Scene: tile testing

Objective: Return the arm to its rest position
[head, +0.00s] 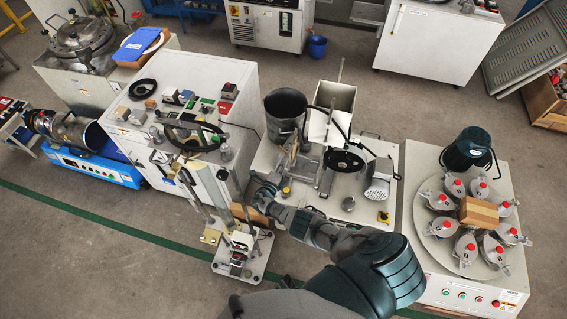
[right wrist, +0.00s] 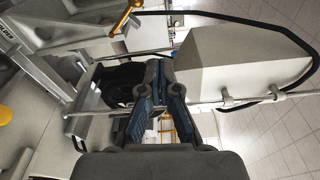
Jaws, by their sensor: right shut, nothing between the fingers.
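My right arm (head: 375,275) reaches in from the bottom of the head view, with a dark teal and grey casing. My right gripper (head: 264,192) is at its far end, near the front left corner of the middle machine. In the right wrist view the gripper's blue-grey fingers (right wrist: 158,72) are closed together with nothing between them. They are in front of a metal frame and a light grey hopper-like box (right wrist: 245,60). I cannot tell whether the fingers touch the machine. My left gripper does not show in either view.
The middle machine (head: 385,150) has a dark bucket (head: 286,112) and a handwheel. A small test stand (head: 243,262) stands left of my forearm. At right is a round turntable (head: 435,250) with several red-capped pots. Left is a white control cabinet (head: 235,75). Floor is clear at lower left.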

